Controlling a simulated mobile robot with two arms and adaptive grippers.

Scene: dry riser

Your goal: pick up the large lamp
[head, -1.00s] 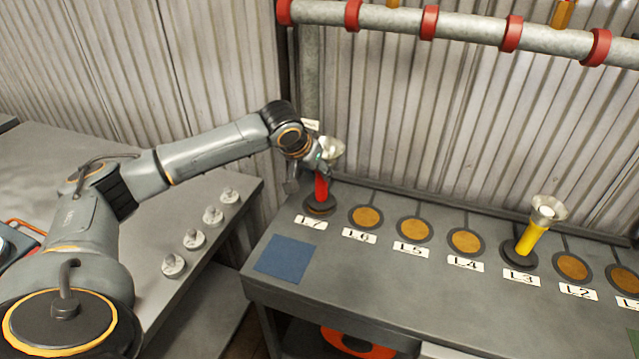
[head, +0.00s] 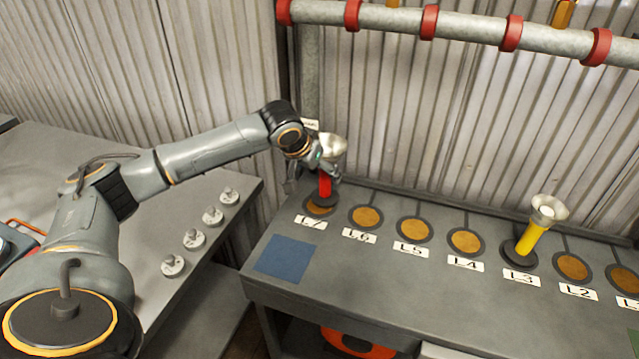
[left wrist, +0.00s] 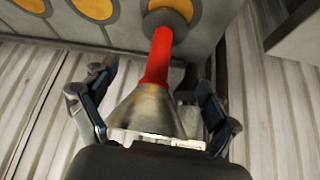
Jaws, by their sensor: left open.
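A red lamp (head: 325,186) with a silver cone-shaped head and a dark round base is over the L7 spot at the bench's left end. Part of the orange L7 disc shows below its base; I cannot tell whether the base is raised or only shifted. My left gripper (left wrist: 150,105) is open, with its fingers on both sides of the lamp's silver head in the left wrist view. Contact is not clear. A yellow lamp (head: 531,238) with a silver head stands tilted in the picture at L3. My right gripper is out of view.
Orange discs at L6 (head: 366,217), L5 and L4 are bare. A blue square (head: 286,258) lies on the bench's front left. A side table (head: 215,252) at left carries several grey knobs. A corrugated wall and a pipe with red collars (head: 428,22) stand behind.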

